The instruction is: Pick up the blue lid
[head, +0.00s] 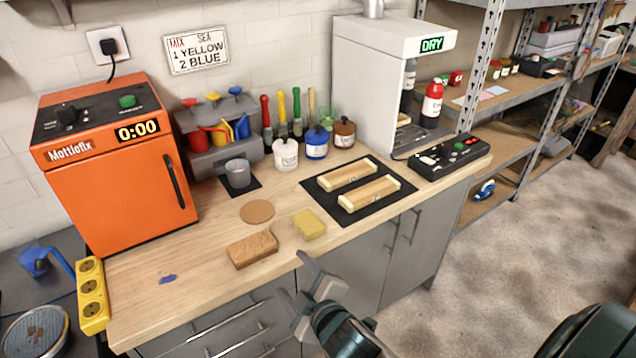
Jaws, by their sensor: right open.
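A blue jar (316,148) with a pale label stands at the back of the workbench. Its blue lid (317,131) appears to sit on top of it. My right gripper (293,275) comes in from the bottom, open and empty, by the bench's front edge. It is well in front of the jar and apart from it. My left gripper is not in view.
A white jar (286,156) and a brown jar (344,134) flank the blue jar. A blue patch (167,279) marks the clear left bench.

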